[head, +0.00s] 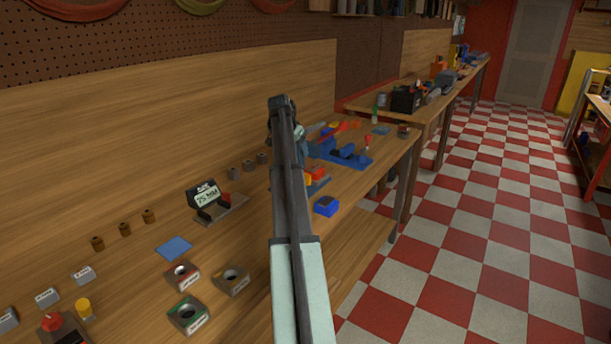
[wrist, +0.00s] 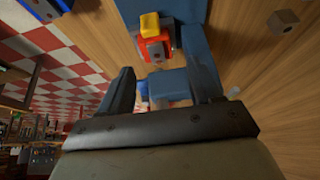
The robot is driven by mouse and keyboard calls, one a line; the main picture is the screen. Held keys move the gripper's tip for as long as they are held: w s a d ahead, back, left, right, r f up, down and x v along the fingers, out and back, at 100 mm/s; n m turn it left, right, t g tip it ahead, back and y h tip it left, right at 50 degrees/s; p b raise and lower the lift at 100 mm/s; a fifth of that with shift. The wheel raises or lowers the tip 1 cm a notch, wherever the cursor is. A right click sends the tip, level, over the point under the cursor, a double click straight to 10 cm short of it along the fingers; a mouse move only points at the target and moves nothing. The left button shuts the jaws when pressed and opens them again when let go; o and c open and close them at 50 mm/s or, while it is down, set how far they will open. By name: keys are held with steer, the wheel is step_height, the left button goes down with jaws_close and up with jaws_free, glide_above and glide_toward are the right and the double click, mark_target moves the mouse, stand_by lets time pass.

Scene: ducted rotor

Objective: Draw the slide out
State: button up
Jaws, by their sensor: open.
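My gripper (wrist: 160,62) is open in the wrist view, its two dark fingers spread apart. A blue fixture (wrist: 135,10) shows at the top of that view. On it is a red block with a grey face (wrist: 153,49) and a yellow piece (wrist: 150,24). They appear in the space ahead of and between the fingers; I cannot tell whether a finger touches the fixture. In the head view my arm hides most of my gripper and part of the fixture. The red block (head: 317,174) shows just right of the arm. I cannot tell which part is the slide.
A dark blue box (head: 326,206) sits near the bench's right edge. A larger blue fixture (head: 345,155) lies farther back. A display stand marked 75 MM (head: 206,195), a blue pad (head: 174,248) and several ring blocks (head: 189,314) are left of my arm. Bare wood lies between.

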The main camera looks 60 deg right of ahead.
mark_target(306, 174)
steer(key=shift+y, duration=0.4)
steer(key=x, duration=0.4)
steer(key=s+x, duration=0.1)
steer(key=x, duration=0.8)
steer(key=shift+s+a+f, duration=0.15)
steer(key=shift+s+a, duration=0.05)
steer(key=shift+a, duration=0.15)
jaws_close()
steer(key=shift+a, duration=0.1)
